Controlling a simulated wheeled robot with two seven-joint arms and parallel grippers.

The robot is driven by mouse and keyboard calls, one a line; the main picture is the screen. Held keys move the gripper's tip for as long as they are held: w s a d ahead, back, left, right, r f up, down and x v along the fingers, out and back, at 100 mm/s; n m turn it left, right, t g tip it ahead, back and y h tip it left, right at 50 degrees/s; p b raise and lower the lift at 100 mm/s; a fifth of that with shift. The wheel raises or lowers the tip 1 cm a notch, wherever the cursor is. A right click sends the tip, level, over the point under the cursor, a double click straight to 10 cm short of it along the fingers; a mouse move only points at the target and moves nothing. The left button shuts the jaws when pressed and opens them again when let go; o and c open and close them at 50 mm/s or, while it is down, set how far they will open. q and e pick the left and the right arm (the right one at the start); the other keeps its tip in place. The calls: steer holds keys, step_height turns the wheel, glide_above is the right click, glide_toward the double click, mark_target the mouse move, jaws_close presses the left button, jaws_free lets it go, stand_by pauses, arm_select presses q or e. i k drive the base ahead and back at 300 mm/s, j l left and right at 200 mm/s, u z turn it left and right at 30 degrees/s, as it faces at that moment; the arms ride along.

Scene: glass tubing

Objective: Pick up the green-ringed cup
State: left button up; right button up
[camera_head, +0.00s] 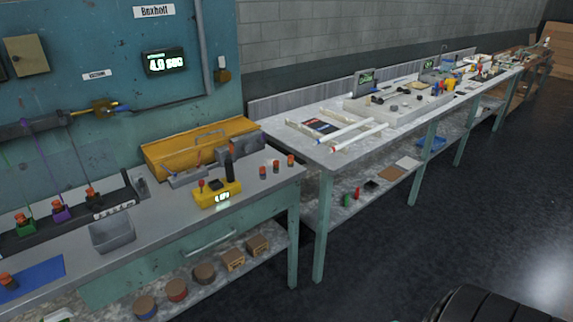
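No cup with a green ring can be made out for sure. A green block with an orange top (25,225) stands on the left bench against the blue panel, under a green line. It is too small to tell whether it is a cup. Three small dark pieces with orange tops, one of them here (276,166), stand at the bench's right end; any ring colour on them is unclear. Neither of my grippers is in view.
The left bench (150,225) carries a grey bin (112,235), a yellow device (217,195), a yellow toolbox (185,150) and a blue mat (30,278). Round containers (204,273) stand on its lower shelf. A longer bench (300,147) extends right; dark floor (430,220) lies open in front.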

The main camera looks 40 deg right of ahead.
mark_target(276, 164)
steer(key=z, duration=1.2)
